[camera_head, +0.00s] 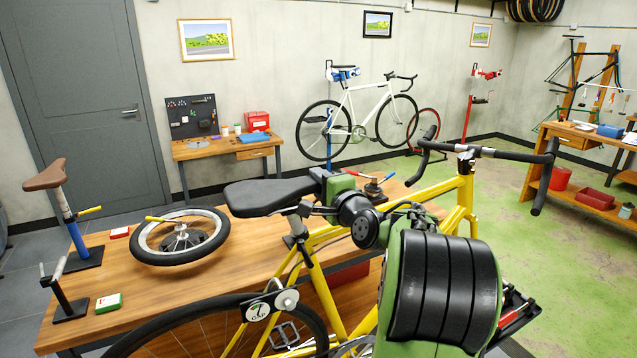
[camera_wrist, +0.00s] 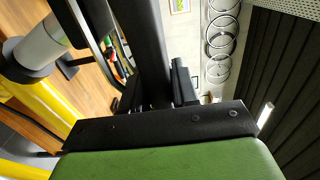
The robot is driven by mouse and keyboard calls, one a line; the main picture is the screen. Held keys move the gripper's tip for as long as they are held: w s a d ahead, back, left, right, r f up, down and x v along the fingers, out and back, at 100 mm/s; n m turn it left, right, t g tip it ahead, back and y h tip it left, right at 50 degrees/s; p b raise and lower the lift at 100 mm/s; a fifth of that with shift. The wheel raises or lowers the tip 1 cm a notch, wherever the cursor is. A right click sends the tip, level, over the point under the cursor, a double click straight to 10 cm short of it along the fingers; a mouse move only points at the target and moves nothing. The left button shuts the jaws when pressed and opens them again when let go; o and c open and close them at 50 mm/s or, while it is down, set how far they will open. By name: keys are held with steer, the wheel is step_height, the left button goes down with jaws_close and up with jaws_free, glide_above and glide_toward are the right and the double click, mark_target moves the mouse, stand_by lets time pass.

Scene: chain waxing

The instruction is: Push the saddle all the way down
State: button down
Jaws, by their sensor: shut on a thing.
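The black saddle (camera_head: 262,194) sits on the yellow bicycle (camera_head: 318,275) in the head view, roughly level. A short length of seat post (camera_head: 297,228) shows between the saddle and the yellow frame. My gripper (camera_head: 318,178) is at the saddle's nose, at its right end, and is shut on it. The jaws' contact is partly hidden by my own green and black wrist. In the wrist view, black gripper parts fill the middle, and the yellow frame (camera_wrist: 42,95) with a grey post and dark collar (camera_wrist: 38,48) shows at the left.
A wooden table (camera_head: 150,290) stands behind the bicycle, bearing a loose wheel (camera_head: 180,238), a brown saddle on a stand (camera_head: 48,176) and small boxes. The black handlebar (camera_head: 490,152) reaches out right of my arm. Green floor (camera_head: 480,200) is open at the right.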

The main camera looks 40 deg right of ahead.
steer(key=c, duration=0.9)
jaws_free()
steer(key=shift+r, duration=0.1)
steer(key=shift+c, duration=0.2)
steer(key=b+v, duration=0.2)
steer(key=v, duration=1.3)
steer(key=shift+s+a+b, duration=0.2)
steer(key=shift+s+b, duration=0.15)
steer(key=w+a+f+n+g+y, duration=0.25)
steer(key=a+f+n, duration=0.3)
steer(key=a, duration=0.45)
steer(key=w+a+f+n+g+y, duration=0.2)
steer(key=a+f+n+g+y, duration=0.15)
steer(key=a+n, duration=0.45)
steer(key=s+a+f+n+g, duration=0.3)
steer(key=s+a+n, duration=0.1)
steer(key=s, duration=0.3)
steer(key=s+a+f+n+g+h, duration=0.1)
steer(key=s+a+f+n+g, duration=0.1)
steer(key=s, duration=0.6)
steer(key=a+f+n, duration=0.1)
steer(key=a+f, duration=0.1)
steer(key=a, duration=0.1)
steer(key=shift+f+n+g, duration=0.25)
steer(key=shift+n+g, duration=0.1)
steer(key=shift+g, duration=0.05)
